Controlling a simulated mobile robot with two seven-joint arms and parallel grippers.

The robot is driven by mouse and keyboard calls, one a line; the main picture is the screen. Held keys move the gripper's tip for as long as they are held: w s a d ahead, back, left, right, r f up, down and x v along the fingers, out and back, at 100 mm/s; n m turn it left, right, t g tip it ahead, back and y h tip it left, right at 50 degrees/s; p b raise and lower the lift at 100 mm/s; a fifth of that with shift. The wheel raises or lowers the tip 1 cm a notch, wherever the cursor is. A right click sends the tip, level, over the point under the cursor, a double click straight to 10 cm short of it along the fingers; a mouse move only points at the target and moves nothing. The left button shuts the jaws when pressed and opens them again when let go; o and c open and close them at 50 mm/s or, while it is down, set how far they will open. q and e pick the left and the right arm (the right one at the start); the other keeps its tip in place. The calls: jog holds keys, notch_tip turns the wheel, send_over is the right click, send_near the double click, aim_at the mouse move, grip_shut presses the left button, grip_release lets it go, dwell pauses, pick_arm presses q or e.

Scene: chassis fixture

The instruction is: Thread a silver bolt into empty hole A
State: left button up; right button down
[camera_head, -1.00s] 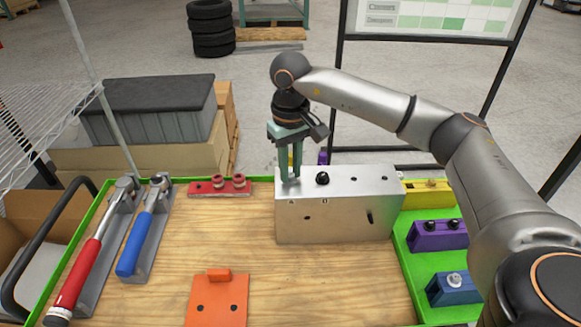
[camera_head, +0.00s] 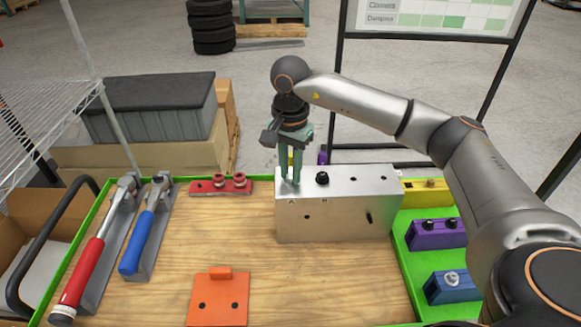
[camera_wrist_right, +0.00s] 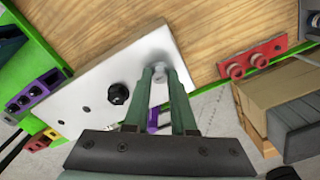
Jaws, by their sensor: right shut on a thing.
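The silver chassis block (camera_head: 334,218) stands on the wooden table, with letters A and B on its front top edge. My right gripper (camera_head: 291,182) points straight down at the block's left end, by the letter A. In the right wrist view its fingers (camera_wrist_right: 160,75) are shut on a silver bolt (camera_wrist_right: 160,70), of which only a small part shows between the tips. The bolt's lower end and hole A are hidden, so I cannot tell how deep it sits. A black bolt (camera_head: 322,178) stands by B. My left gripper is not in view.
A blue holder (camera_head: 452,288) with a silver bolt, a purple holder (camera_head: 437,235) and a yellow holder (camera_head: 426,192) line the right side. A red holder (camera_head: 220,187), an orange plate (camera_head: 218,299) and two torque-wrench-like tools lie left and front. The middle table is clear.

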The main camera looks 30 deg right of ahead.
jog(key=shift+m, duration=0.5)
jog(key=c, duration=0.7)
grip_release()
jog(key=shift+o, duration=0.2)
jog(key=shift+r, duration=0.1)
notch_tip(320, 180, up, 9)
jog(key=p, duration=0.6)
